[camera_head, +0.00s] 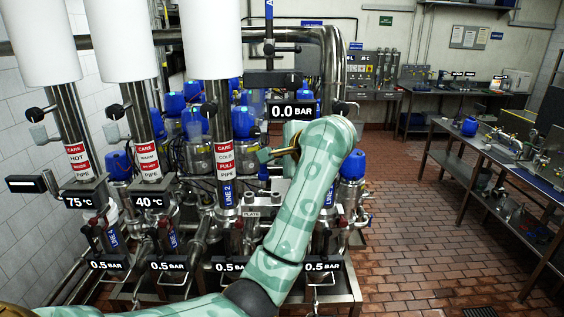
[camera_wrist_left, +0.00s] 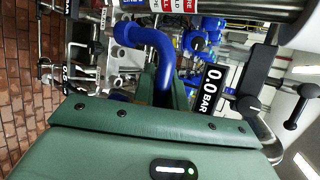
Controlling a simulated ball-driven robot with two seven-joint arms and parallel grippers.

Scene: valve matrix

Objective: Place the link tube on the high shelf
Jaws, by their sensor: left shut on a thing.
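The link tube (camera_wrist_left: 158,48) is a bent blue pipe in the left wrist view, with its lower leg between my left fingers. My left gripper (camera_wrist_left: 167,92) is shut on it. In the head view my left gripper (camera_head: 268,154) is in front of the valve pipework, just below the "0.0 BAR" display; I cannot clearly make out the tube there. A wall shelf (camera_head: 472,4) shows at the top right of the head view, far from the gripper; I cannot tell whether it is the high shelf. My right gripper is not in view.
The valve matrix, with white-topped pipes (camera_head: 122,45) and blue valve heads, fills the left and middle. The "0.0 BAR" display (camera_head: 291,111) is close to my left gripper. A metal workbench (camera_head: 462,150) stands at the right. The brick floor (camera_head: 412,235) between is clear.

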